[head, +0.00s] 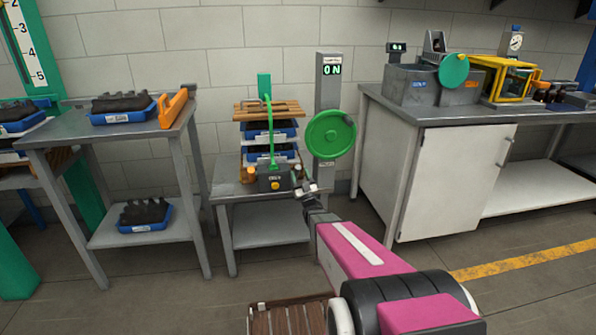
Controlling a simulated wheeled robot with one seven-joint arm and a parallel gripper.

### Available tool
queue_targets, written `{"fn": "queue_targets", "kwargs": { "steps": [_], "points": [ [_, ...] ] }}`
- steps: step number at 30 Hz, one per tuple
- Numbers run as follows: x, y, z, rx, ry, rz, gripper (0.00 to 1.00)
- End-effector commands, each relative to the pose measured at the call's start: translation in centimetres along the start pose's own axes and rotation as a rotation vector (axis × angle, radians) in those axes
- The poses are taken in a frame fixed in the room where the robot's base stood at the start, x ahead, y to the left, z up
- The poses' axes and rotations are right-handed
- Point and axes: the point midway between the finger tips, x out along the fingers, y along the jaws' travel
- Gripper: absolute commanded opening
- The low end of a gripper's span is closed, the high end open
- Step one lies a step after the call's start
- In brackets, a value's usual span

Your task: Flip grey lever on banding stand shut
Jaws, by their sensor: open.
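A small low metal table (225,190) stands against the wall at centre. I cannot tell which of these is the banding stand, and no grey lever can be made out clearly. My gripper (308,186) is open and small in view, at the right side of the dark box. It hides part of the table edge; contact cannot be told.
Blue trays (268,131) are stacked under a wooden rack behind the box. A metal table (72,132) with trays of dark bottles stands left, a white cabinet (445,185) right. A slatted wooden surface (288,319) lies at the bottom. Open floor lies between.

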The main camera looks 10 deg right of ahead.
Motion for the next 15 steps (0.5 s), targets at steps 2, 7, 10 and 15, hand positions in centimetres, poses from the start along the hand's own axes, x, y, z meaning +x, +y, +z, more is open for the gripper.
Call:
{"fn": "queue_targets", "kwargs": {
  "steps": [2, 7, 10, 15],
  "points": [
    [-1.6, 0.0, -0.1, 0.000, -0.002, 0.000, 0.53],
    [-4.6, 0.0, 0.0, 0.000, -0.002, 0.000, 0.53],
    [-6.0, 0.0, 0.0, 0.000, -0.002, 0.000, 0.53],
    [-7.5, 0.0, 0.0, 0.000, -0.001, 0.000, 0.53]
  ]
}}
